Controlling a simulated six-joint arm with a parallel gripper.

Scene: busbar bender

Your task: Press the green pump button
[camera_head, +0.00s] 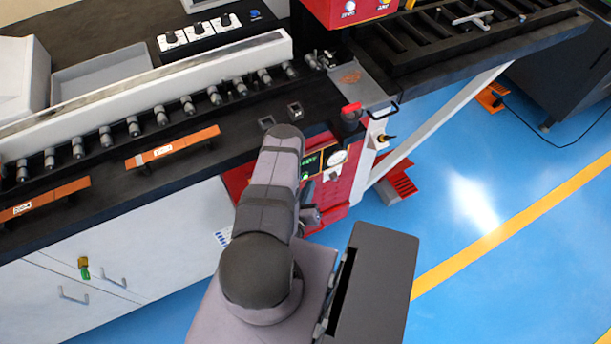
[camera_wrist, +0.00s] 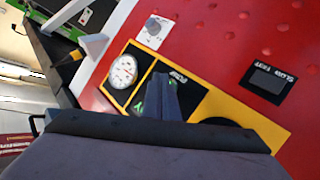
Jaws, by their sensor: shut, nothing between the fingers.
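The pump panel is a black square marked PUMP in a yellow frame (camera_wrist: 212,103) on the red machine front. My gripper (camera_wrist: 161,84) is shut and empty, its fingers in front of this square. Small green patches (camera_wrist: 139,107) show beside the fingers; the green pump button is mostly hidden behind them. I cannot tell whether the fingertips touch it. In the head view, the red machine front (camera_head: 337,190) shows beyond my arm, with a green-lit area (camera_head: 311,163) on it; my fingertips cannot be made out there.
A round white gauge (camera_wrist: 123,71) sits left of the pump square. A slot marked SLOW FEED (camera_wrist: 268,80) is on the right. Open blue floor (camera_head: 480,210) lies to the right.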

